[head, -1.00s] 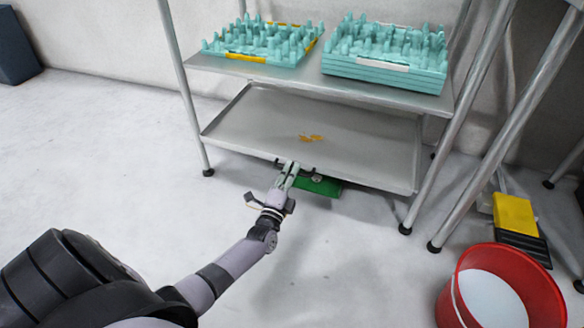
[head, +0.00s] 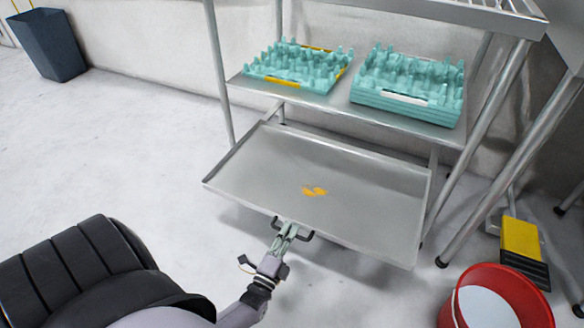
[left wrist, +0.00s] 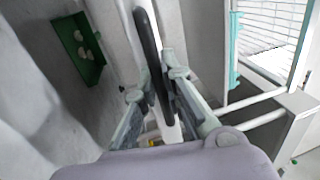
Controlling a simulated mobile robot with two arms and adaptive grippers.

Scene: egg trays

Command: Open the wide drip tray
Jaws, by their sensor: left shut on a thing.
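The wide drip tray (head: 375,215) is a shallow metal tray low in the metal rack, with a yellow spill on its bottom. It sticks out from under the shelf above, toward me. My left gripper (head: 288,232) is at the tray's front edge, shut on the dark handle (head: 305,236). In the left wrist view the dark handle (left wrist: 151,50) runs between the two fingers of the gripper (left wrist: 158,90). My right gripper is in neither view.
Teal egg trays (head: 300,68) and a stack of them (head: 408,85) sit on the shelf above. A red bucket (head: 495,298) and a yellow-black item (head: 521,238) are at the right. A green box (left wrist: 77,48) shows in the left wrist view.

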